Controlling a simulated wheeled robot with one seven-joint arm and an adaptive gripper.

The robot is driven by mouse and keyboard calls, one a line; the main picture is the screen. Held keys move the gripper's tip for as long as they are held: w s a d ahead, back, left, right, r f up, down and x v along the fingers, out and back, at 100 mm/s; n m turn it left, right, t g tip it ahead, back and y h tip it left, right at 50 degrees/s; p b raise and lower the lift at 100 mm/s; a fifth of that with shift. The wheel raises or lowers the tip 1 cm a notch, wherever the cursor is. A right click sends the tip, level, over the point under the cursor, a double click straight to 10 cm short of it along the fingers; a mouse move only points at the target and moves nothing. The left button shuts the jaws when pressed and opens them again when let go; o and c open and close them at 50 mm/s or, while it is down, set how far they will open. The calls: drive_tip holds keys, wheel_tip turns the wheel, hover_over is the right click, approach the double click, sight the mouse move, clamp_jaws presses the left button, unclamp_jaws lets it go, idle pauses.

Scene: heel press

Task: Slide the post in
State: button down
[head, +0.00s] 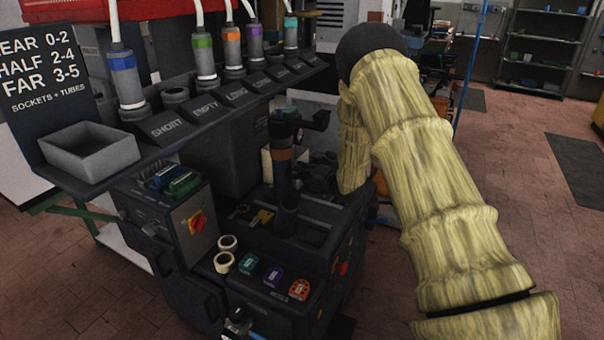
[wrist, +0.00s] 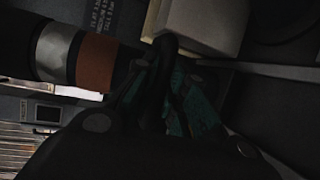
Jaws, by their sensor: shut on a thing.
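The contact itself is dark and partly hidden.
A shelf with labelled sockets (head: 205,108) and several colour-banded tubes (head: 232,48) runs along the left. A grey tray (head: 90,153) sits at its near end. Two pale rings (head: 223,263) and coloured tokens (head: 273,277) lie on the machine's front. Open floor (head: 520,150) is at right.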

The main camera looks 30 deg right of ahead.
drive_tip(key=shift+w+a+r, duration=0.1)
drive_tip(key=shift+a, duration=0.1)
drive_tip(key=c, duration=1.5)
unclamp_jaws()
drive_tip(key=shift+w+a, duration=0.1)
drive_tip(key=shift+w, duration=0.1)
drive_tip(key=shift+o, duration=0.2)
drive_tip(key=shift+s+d, duration=0.2)
drive_tip(key=shift+d, duration=0.05)
drive_tip(key=v, duration=1.2)
